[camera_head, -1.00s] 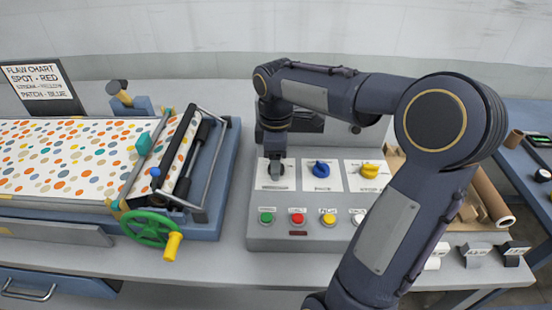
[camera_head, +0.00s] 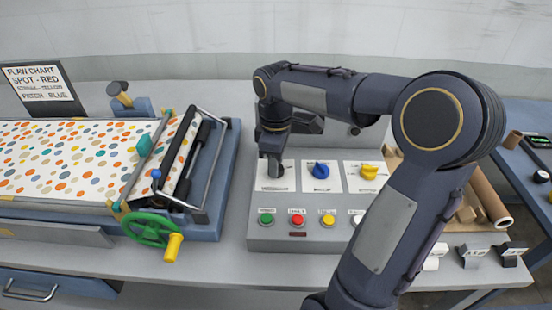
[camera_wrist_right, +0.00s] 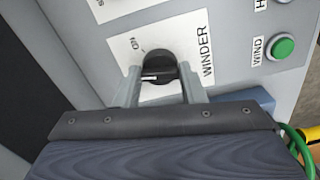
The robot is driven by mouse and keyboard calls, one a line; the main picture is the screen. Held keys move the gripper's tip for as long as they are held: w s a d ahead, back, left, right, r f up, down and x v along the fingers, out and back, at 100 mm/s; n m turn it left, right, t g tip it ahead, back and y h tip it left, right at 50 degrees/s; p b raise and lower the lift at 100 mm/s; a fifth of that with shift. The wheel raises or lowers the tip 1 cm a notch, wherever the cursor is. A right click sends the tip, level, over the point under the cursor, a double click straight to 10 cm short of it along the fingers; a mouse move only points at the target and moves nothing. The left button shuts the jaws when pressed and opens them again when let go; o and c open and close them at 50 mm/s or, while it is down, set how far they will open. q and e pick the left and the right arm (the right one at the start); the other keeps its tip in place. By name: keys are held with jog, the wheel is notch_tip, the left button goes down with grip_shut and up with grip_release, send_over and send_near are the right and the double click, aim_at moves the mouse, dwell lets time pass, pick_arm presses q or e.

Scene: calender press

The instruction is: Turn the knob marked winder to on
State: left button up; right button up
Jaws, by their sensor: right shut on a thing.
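The winder knob (camera_wrist_right: 160,66) is black and sits on a white plate lettered WINDER, with an ON mark beside it, in the right wrist view. My right gripper (camera_wrist_right: 160,78) has a finger on either side of the knob and is shut on it. The knob has a short white mark near the fingers; whether it lines up with ON I cannot tell. In the head view my right gripper (camera_head: 271,168) points down at the leftmost plate and mostly hides the knob. My left gripper is not in view.
The grey panel also has a blue knob (camera_head: 321,170), a yellow knob (camera_head: 369,171) and a row of push buttons, with a green button (camera_head: 266,218) at the left. Left of the panel stand the press rollers and a green handwheel (camera_head: 150,228). My right arm crosses the panel's right side.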

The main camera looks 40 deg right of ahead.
jog(key=m+p, duration=0.1)
jog(key=m, duration=0.3)
jog(key=shift+r, duration=0.1)
jog(key=shift+m+p, duration=0.4)
jog(key=shift+m, duration=2.4)
jog(key=o, duration=1)
notch_tip(320, 180, up, 8)
jog(key=shift+f, duration=0.1)
jog(key=shift+f, duration=0.1)
